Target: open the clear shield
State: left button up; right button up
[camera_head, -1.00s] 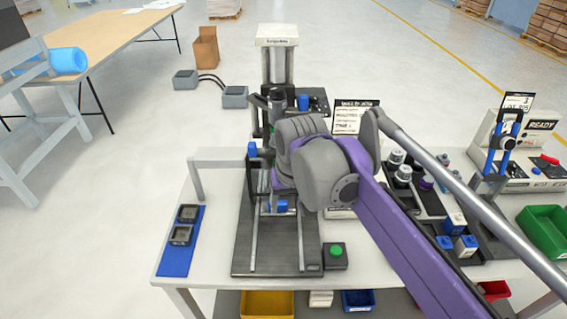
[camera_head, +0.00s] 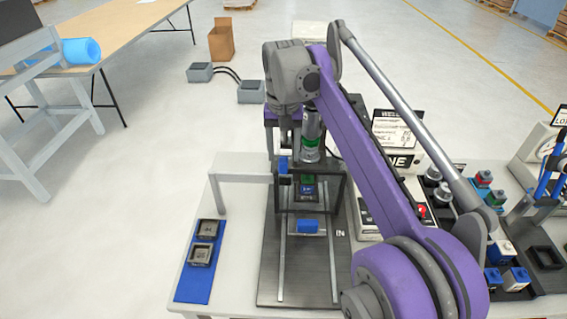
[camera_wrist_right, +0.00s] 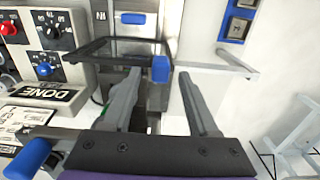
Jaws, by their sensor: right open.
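The clear shield (camera_head: 277,199) is a dark-framed see-through guard around the front of the press (camera_head: 311,138). A blue knob (camera_head: 283,165) sits at its upper left. In the right wrist view the shield's dark frame (camera_wrist_right: 112,40) crosses the upper middle. The blue knob (camera_wrist_right: 160,68) appears there between the fingertips of my right gripper (camera_wrist_right: 159,74). That gripper is open, and I see no contact with the knob. In the head view my right gripper (camera_head: 283,142) is above the knob, partly hidden by its own wrist. My left gripper is not in view.
A blue slide handle (camera_head: 308,226) is on the dark base plate (camera_head: 310,285). A blue mat (camera_head: 192,282) with two square parts lies at left. A grey rail (camera_head: 225,178) stands beside the press. Control boxes and a parts rack are at right.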

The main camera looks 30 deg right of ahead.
aim_at(283, 159)
jog(key=shift+f, duration=1.65)
grip_shut()
